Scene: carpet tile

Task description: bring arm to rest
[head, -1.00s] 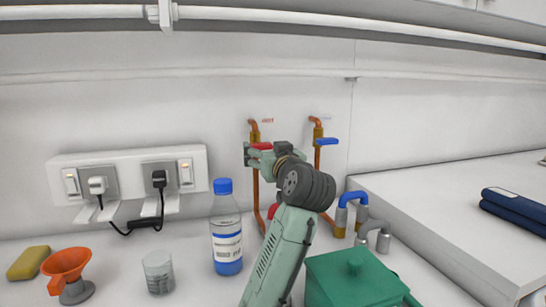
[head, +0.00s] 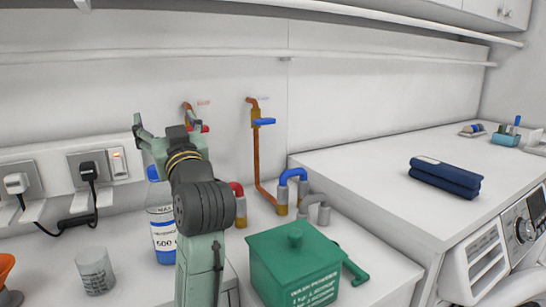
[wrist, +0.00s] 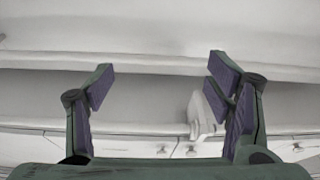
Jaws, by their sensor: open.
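My gripper (head: 166,130) is in the head view, raised at the end of my green arm, in front of the back wall near the copper pipes. In the wrist view my gripper (wrist: 160,95) shows its two dark-padded fingers wide apart, with nothing between them. Behind the fingers the wrist view shows a pale surface and a row of white cupboard fronts (wrist: 150,148). My arm partly hides the bottle (head: 162,228) with the blue cap and the left copper pipe.
A green washing powder box (head: 270,268) stands right of my arm. A glass beaker (head: 95,270) is at the left. Sockets with plugs (head: 92,170) are on the wall. Copper pipes with a blue tap (head: 264,122) are behind.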

